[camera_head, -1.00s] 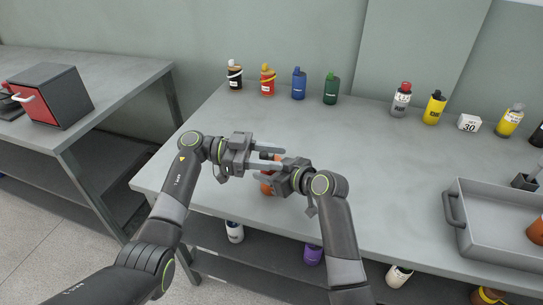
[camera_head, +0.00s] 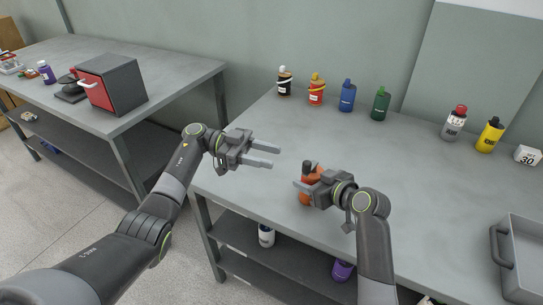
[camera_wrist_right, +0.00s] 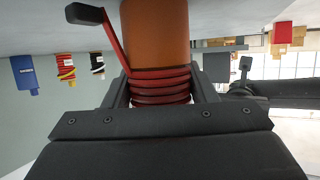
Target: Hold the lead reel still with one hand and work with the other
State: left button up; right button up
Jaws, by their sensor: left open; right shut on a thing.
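The lead reel (camera_head: 307,198) is an orange-brown body standing near the front edge of the grey table, partly hidden by my right gripper. In the right wrist view the reel (camera_wrist_right: 156,40) has several turns of red lead (camera_wrist_right: 160,86) around it, with a dark end piece (camera_wrist_right: 85,14) on the lead's free end out to the side. My right gripper (camera_head: 305,178) is shut on the reel, its fingers on either side of the coils. My left gripper (camera_head: 275,157) is open and empty, up and left of the reel and apart from it.
Along the table's back stand a black bottle (camera_head: 284,84), a red bottle (camera_head: 316,92), a blue bottle (camera_head: 347,98) and a green bottle (camera_head: 380,106). A grey tray (camera_head: 502,250) is at the right. A red-fronted box (camera_head: 112,84) sits on the left table. The table's middle is clear.

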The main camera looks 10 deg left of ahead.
jog(key=o, duration=1.1)
jog(key=shift+o, duration=0.2)
